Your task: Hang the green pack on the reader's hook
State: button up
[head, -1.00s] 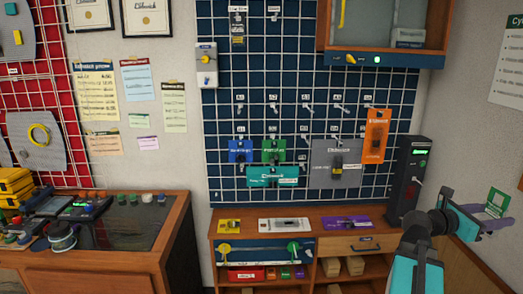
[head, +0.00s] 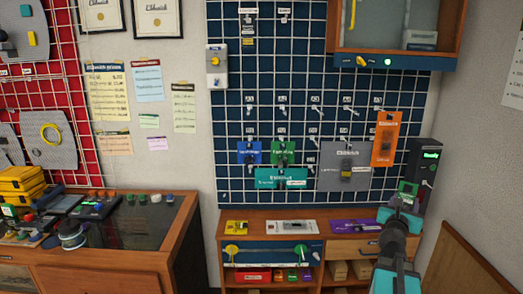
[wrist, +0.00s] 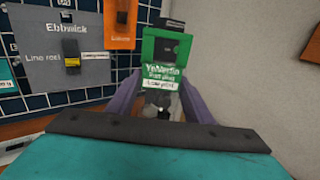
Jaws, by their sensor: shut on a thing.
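My gripper (head: 402,207) is shut on a green pack (head: 408,190) in front of the lower part of the dark upright reader (head: 428,158) at the right. The reader has a small lit green display. In the wrist view the green pack (wrist: 160,72), with white lettering and a dark window, stands upright between my two purple fingers (wrist: 160,100). The dark top of the reader (wrist: 172,23) shows just above the pack. The pack covers most of the reader there, and I cannot make out its hook or whether the pack touches it.
An orange pack (head: 387,138) and a grey pack (head: 340,178) hang on the blue grid board just left of the reader. Another green pack (head: 283,152) hangs further left. The wooden bench (head: 340,214) is below. A bare wall is to the right.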

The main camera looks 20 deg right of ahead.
jog(key=w+a+f+n+t+y, duration=0.2)
jog(key=w+a, duration=0.2)
jog(key=a, duration=0.1)
jog(key=shift+w+t+y, duration=0.3)
jog(key=shift+y, duration=0.1)
jog(key=shift+w+a, duration=0.1)
jog(key=w+a+f+n+t+y, duration=0.1)
jog(key=w+a+f+n+y, duration=0.25)
jog(key=a, duration=0.45)
jog(key=w+a+f+n+t+y, duration=0.1)
jog(key=w+a+f+n+y, duration=0.15)
jog(key=a+y, duration=0.4)
jog(key=w+a+f+n+t+y, duration=0.2)
jog(key=a+n+y, duration=0.1)
jog(key=a, duration=0.6)
jog(key=s+a+f+n+g+y, duration=0.1)
jog(key=s+a+n+g+y, duration=0.1)
jog(key=a, duration=0.6)
jog(key=s+a+f+n+g+y, duration=0.2)
jog(key=s+a+n+g+y, duration=0.1)
jog(key=a+y, duration=0.3)
jog(key=s+a+f+n+g+y, duration=0.2)
jog(key=s+a+n+y, duration=0.1)
jog(key=a, duration=0.6)
jog(key=shift+a+n+g+y, duration=0.3)
jog(key=shift+n+g+y, duration=0.1)
jog(key=shift+n+y, duration=0.55)
jog(key=shift+w, duration=0.1)
